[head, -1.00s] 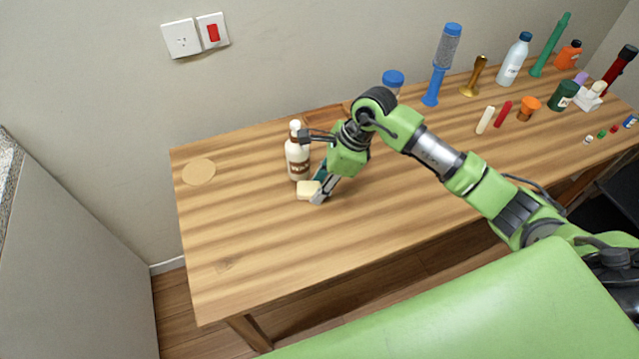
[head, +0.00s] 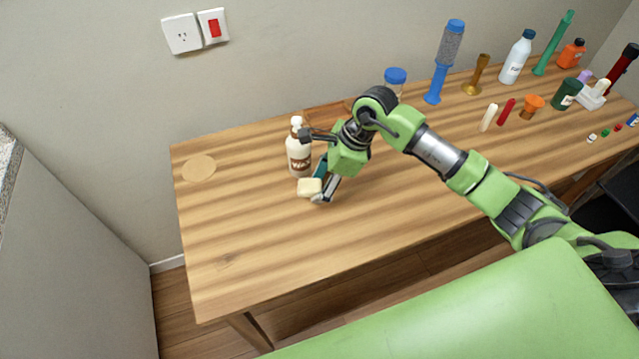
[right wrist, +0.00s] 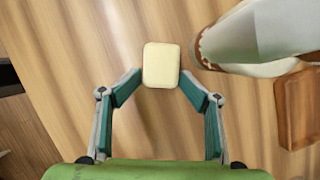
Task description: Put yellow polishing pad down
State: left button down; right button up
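The yellow polishing pad (head: 309,187) is a small pale-yellow block with rounded corners, low over the left part of the wooden table (head: 255,235). I cannot tell whether it touches the tabletop. My right gripper (head: 318,193) is at the pad, just right of it in the head view. In the right wrist view the pad (right wrist: 161,65) sits between the two fingertips of the right gripper (right wrist: 161,77), which close on its near sides. My left gripper is not in view.
A white wax bottle (head: 299,152) stands close behind the pad; it also shows in the right wrist view (right wrist: 245,42). A round light disc (head: 198,168) lies at the back left. Several bottles and tools stand along the right. The table's front left is clear.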

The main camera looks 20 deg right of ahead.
jog(key=shift+s+d+p, duration=0.1)
jog(key=shift+s+p, duration=0.2)
jog(key=shift+r+p, duration=0.35)
jog(key=shift+p, duration=0.1)
jog(key=b+v, duration=0.2)
jog(key=v, duration=1)
jog(key=shift+w, duration=0.2)
